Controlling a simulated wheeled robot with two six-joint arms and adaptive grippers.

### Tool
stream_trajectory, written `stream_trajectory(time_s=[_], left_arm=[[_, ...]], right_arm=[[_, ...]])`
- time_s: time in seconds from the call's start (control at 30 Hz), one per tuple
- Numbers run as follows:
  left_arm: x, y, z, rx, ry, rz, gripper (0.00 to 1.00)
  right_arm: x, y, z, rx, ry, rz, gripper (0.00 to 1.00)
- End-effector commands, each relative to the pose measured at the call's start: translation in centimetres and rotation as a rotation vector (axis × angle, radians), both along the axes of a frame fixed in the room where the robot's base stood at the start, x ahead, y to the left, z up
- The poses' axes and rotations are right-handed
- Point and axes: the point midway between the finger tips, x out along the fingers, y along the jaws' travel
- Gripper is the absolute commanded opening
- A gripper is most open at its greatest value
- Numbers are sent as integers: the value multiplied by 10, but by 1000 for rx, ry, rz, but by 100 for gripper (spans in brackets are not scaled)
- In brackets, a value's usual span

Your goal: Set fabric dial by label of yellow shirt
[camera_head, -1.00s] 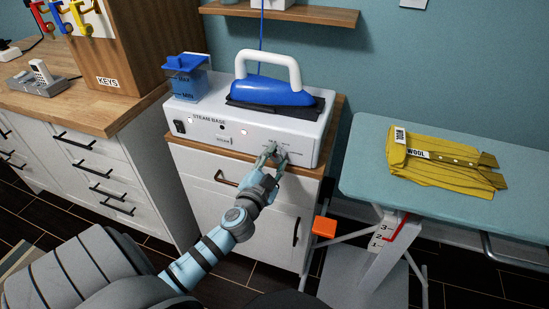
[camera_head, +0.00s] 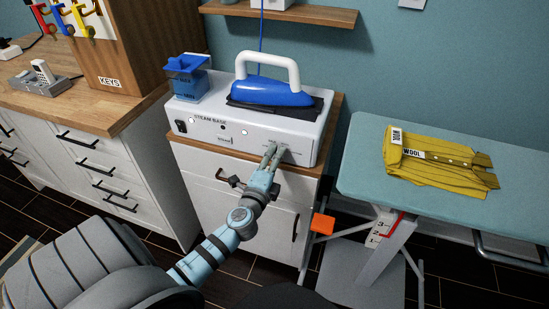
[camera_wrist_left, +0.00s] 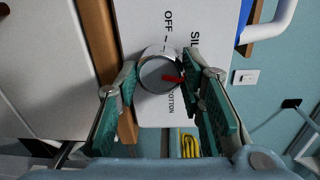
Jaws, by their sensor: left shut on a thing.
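The yellow shirt (camera_head: 445,168) lies folded on the ironing board, with a white label reading WOOL (camera_head: 413,154). The fabric dial (camera_wrist_left: 157,70) is a round silver knob with a red pointer on the white front of the steam base (camera_head: 210,131). In the left wrist view the pointer is toward the right, between the partly hidden SIL and COTTON marks. The mark at its tip is hidden by a finger. My left gripper (camera_head: 270,156) is shut on the dial, its green-padded fingers on either side of it. My right gripper is not in view.
A blue iron (camera_head: 270,92) and a blue water tank (camera_head: 187,85) sit on the steam base. The ironing board (camera_head: 365,165) stands to the right. A wooden counter (camera_head: 75,110) with a key rack is at the left.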

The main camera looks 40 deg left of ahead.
Motion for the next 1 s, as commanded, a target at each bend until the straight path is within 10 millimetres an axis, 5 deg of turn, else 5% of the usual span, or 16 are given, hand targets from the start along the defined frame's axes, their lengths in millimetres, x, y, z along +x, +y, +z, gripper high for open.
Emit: stream_trajectory(time_s=[0.87,0.9,1.0], left_arm=[[0,0,-1,168,60,-1,7],[0,0,-1,168,60,-1,40],[0,0,-1,168,60,-1,55]], right_arm=[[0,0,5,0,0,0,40],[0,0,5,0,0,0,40],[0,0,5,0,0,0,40]])
